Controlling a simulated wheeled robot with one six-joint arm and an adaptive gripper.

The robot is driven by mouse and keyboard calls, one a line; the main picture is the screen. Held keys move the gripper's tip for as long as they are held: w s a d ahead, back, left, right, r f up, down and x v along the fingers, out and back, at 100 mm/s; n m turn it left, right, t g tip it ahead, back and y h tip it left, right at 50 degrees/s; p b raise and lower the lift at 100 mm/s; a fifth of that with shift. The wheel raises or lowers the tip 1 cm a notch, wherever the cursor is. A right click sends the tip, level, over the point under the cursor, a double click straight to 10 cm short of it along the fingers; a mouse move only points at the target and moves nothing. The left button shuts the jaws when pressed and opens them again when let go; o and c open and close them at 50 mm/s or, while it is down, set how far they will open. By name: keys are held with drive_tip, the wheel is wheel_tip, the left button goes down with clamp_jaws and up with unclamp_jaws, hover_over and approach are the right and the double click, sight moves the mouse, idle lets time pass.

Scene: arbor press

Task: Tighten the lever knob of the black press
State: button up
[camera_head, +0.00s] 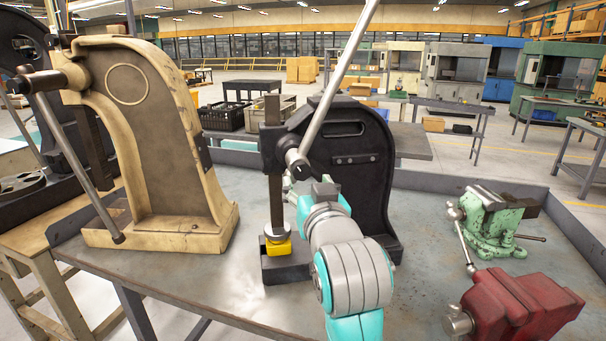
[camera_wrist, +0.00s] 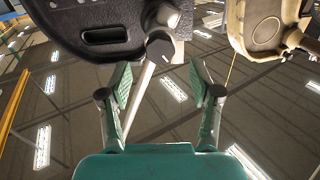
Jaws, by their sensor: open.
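The black press (camera_head: 345,150) stands on the grey bench, with a yellow block (camera_head: 278,248) under its ram. Its pale lever (camera_head: 338,80) slants up and out of the top of the head view. A dark knob (camera_head: 297,160) sits at the lever's lower end; it also shows in the wrist view (camera_wrist: 160,46). My gripper (camera_wrist: 160,72) is open and empty, its green-padded fingers apart on either side of the lever in that picture, with the knob just beyond the tips. Contact is not visible. In the head view my wrist hides part of the press.
A cream press (camera_head: 150,140) stands left, its lever (camera_head: 80,160) slanting down toward the front. A green vise (camera_head: 495,220) and a red vise (camera_head: 520,305) are on the right. The bench (camera_head: 200,290) is bare at front left.

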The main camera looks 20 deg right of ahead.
sight(302, 173)
drive_tip(key=w, duration=0.5)
drive_tip(key=shift+w+d, duration=0.3)
drive_tip(key=shift+d, duration=0.05)
drive_tip(key=c, duration=1.1)
